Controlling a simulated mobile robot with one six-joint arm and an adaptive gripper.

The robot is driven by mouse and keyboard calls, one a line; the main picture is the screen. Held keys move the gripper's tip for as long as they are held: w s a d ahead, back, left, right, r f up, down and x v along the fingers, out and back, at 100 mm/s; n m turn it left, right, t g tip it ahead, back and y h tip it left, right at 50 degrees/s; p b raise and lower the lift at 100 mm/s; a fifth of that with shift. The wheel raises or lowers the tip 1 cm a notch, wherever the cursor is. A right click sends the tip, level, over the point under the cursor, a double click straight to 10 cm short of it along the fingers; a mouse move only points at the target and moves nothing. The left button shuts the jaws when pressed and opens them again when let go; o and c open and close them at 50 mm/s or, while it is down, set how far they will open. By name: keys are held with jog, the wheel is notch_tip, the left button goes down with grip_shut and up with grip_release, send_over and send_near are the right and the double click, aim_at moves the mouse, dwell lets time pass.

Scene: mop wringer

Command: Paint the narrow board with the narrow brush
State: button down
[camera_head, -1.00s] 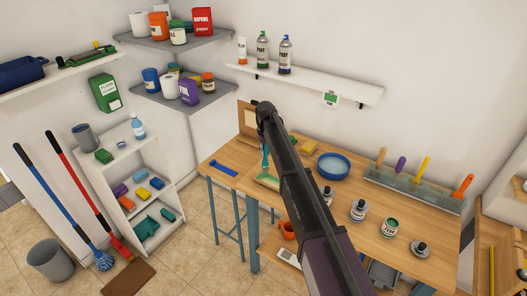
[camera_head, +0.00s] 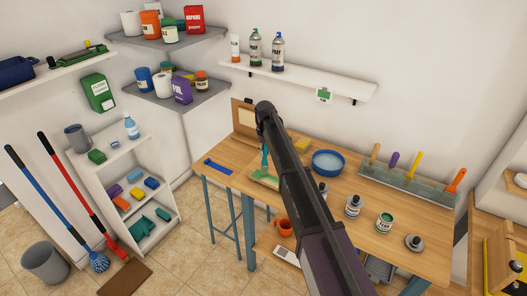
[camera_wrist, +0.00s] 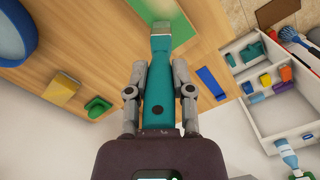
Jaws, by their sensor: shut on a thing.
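My gripper (camera_wrist: 158,88) is shut on a teal-handled brush (camera_wrist: 158,108) in the wrist view. The brush's metal band and pale bristle end point to the top of that view, over a flat green piece (camera_wrist: 168,14). I cannot tell whether the bristles touch it. In the head view the teal brush (camera_head: 265,157) shows beside my arm, above the green piece (camera_head: 264,179) on the wooden workbench (camera_head: 330,215). A board with a cream panel (camera_head: 245,116) stands upright at the bench's back left. I cannot tell which piece is the narrow board.
A blue round basin (camera_head: 328,162) stands mid-bench. A rack (camera_head: 407,185) with several coloured handles is at the back right. An open tin of green paint (camera_head: 384,222) and dark-topped containers stand nearer. A blue strip (camera_head: 221,167) lies at the left end.

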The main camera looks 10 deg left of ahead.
jog(key=shift+s+d, duration=0.1)
jog(key=shift+d, duration=0.1)
jog(key=shift+s+d, duration=0.15)
jog(key=shift+d, duration=0.4)
jog(key=shift+s+d, duration=0.15)
jog(key=shift+d, duration=0.4)
jog(key=shift+s+d, duration=0.3)
jog(key=shift+d, duration=0.35)
jog(key=shift+s+d, duration=0.25)
jog(key=shift+d, duration=0.4)
jog(key=shift+d, duration=0.15)
jog(key=shift+s+d, duration=0.2)
jog(key=shift+d, duration=0.35)
jog(key=shift+s+d, duration=0.15)
jog(key=shift+d, duration=0.35)
jog(key=shift+s+d+f, duration=0.1)
jog(key=shift+s+d, duration=0.2)
jog(key=shift+d, duration=0.35)
jog(key=shift+s+d, duration=0.25)
jog(key=shift+d, duration=0.35)
jog(key=shift+d, duration=0.2)
